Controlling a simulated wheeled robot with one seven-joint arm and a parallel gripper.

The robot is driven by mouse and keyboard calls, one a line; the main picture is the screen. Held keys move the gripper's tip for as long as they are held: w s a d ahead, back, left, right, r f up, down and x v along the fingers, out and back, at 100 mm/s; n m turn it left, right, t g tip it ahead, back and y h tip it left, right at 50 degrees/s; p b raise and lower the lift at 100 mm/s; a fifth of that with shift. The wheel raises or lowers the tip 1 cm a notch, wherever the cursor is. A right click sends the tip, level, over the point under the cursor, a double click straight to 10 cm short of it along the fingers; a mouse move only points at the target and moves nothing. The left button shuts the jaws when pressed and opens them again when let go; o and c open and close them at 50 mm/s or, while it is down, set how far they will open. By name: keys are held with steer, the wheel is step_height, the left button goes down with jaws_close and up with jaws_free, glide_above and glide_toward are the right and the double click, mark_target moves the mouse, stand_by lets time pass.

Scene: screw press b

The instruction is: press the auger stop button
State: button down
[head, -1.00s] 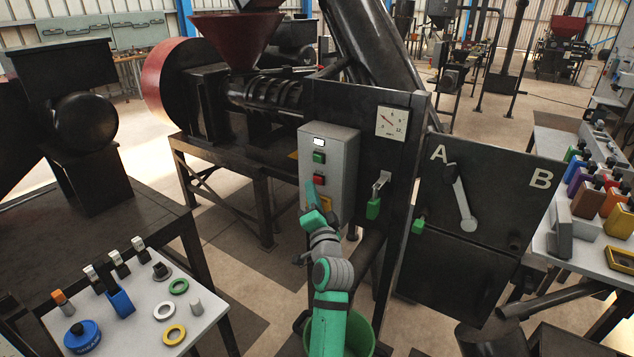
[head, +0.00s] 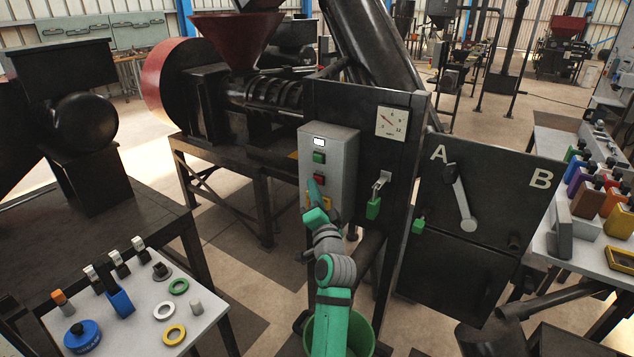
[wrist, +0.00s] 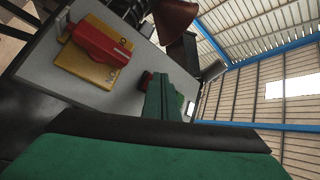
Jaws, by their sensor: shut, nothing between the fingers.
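A grey control box (head: 345,165) stands on the dark press frame. It carries a white lamp (head: 319,141), a green button (head: 319,158) and a red button (head: 319,180) in a column. The red button also shows in the wrist view (wrist: 146,79), partly beside my fingers. My gripper (head: 313,185) is shut and empty, its tip at the lower left of the red button in the head view. In the wrist view my green fingers (wrist: 160,92) point at the panel just beside the red button. I cannot tell whether they touch it. The green button is mostly hidden behind the fingers there.
A red switch handle (wrist: 100,40) on a yellow plate (wrist: 82,67) sits on the same box below the buttons. A gauge (head: 391,122) and a green-handled lever (head: 374,207) are to the right. A green bucket (head: 363,330) stands below my arm.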

steer(key=shift+w+d, duration=0.15)
steer(key=shift+w, duration=0.05)
stand_by(0.3)
stand_by(0.3)
steer(key=shift+s+a, duration=0.55)
steer(key=shift+s, duration=0.15)
steer(key=shift+s+a, duration=0.75)
steer(key=shift+s, duration=0.25)
steer(key=shift+s+a, duration=0.7)
steer(key=shift+s, duration=0.3)
